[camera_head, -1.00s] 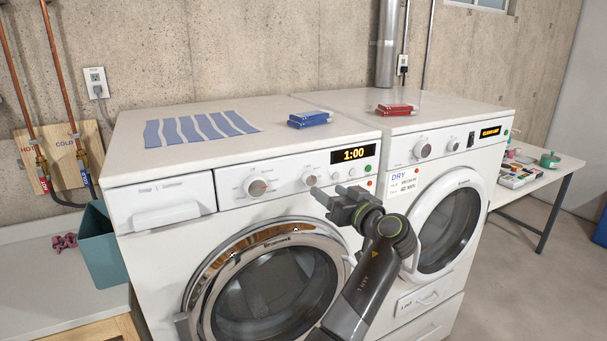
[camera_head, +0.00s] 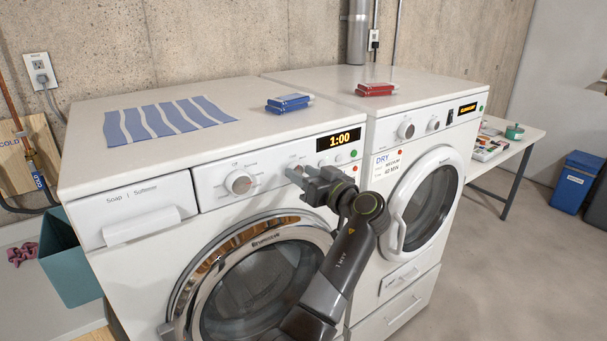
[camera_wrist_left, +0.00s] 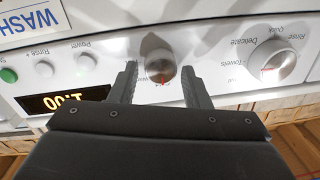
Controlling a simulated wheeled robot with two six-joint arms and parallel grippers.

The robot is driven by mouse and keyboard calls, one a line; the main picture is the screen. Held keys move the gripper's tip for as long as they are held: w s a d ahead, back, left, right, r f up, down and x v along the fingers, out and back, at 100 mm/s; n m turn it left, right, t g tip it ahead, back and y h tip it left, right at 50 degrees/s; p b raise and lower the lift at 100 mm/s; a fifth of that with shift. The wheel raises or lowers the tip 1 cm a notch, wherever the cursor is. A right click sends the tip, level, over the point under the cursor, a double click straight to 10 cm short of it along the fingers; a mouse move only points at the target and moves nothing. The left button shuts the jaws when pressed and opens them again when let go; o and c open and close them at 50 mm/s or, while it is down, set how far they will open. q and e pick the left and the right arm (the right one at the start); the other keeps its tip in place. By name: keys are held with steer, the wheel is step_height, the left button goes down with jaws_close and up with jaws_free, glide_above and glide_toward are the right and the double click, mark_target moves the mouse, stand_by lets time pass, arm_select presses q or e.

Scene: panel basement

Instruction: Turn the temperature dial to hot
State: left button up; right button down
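The white washer's control panel (camera_head: 210,190) holds a large dial (camera_head: 239,182), a smaller silver dial (camera_head: 296,165) and a display (camera_head: 341,139) reading 1:00. In the head view my left gripper (camera_head: 296,175) is at the smaller dial and partly hides it. In the left wrist view, which sees the panel upside down, this dial (camera_wrist_left: 160,66) sits between the tips of my open left gripper (camera_wrist_left: 159,78). A gap shows on each side of the dial. A small red mark is on its lower edge; the lettering beneath is too small to read. My right gripper is not in view.
The dryer (camera_head: 420,180) stands right of the washer. The large dial (camera_wrist_left: 271,62) and power button (camera_wrist_left: 87,62) flank the fingers. A teal bin (camera_head: 72,268) stands at left.

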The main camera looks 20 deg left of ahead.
arm_select(q)
steer(key=c, duration=0.7)
steer(key=shift+o, duration=0.2)
